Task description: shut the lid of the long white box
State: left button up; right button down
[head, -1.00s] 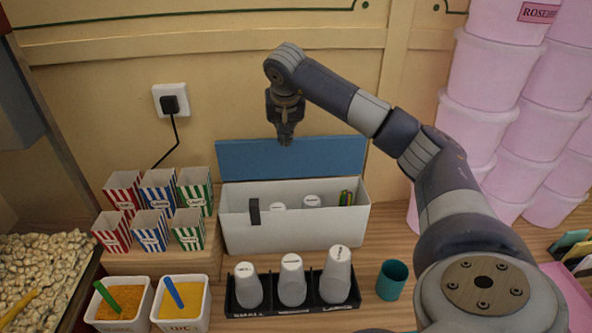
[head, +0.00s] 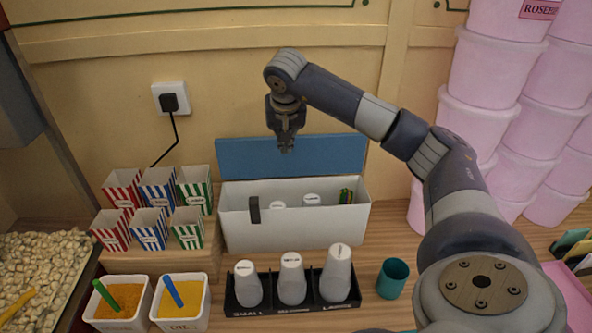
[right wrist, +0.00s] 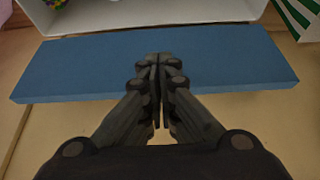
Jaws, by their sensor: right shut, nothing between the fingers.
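The long white box (head: 290,234) stands on the wooden counter against the back wall. Its blue lid (head: 292,158) is open and stands up along the box's back edge, leaning toward the wall. White bottles and a small colourful bundle show inside. My right gripper (head: 286,149) is shut and empty, pointing down in front of or above the lid's upper middle; the head view leaves the exact depth unclear. In the right wrist view the shut fingertips (right wrist: 158,62) overlap the blue lid (right wrist: 225,65), with the white box (right wrist: 180,12) beyond. Contact cannot be told. My left gripper is not in view.
Striped cartons (head: 150,230) stand close on the left. Pink tubs (head: 480,75) are stacked at the right.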

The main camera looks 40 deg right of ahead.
jog(key=shift+s+a+f, duration=0.2)
jog(key=shift+s+a, duration=0.15)
jog(key=shift+s, duration=0.05)
jog(key=shift+f, duration=0.1)
jog(key=shift+s+a+f+b, duration=0.95)
jog(key=shift+s+f+b, duration=0.05)
jog(key=shift+s, duration=0.15)
jog(key=shift+r, duration=0.1)
notch_tip(320, 180, up, 7)
jog(key=p, duration=0.4)
jog(key=shift+f, duration=0.2)
dwell(0.9)
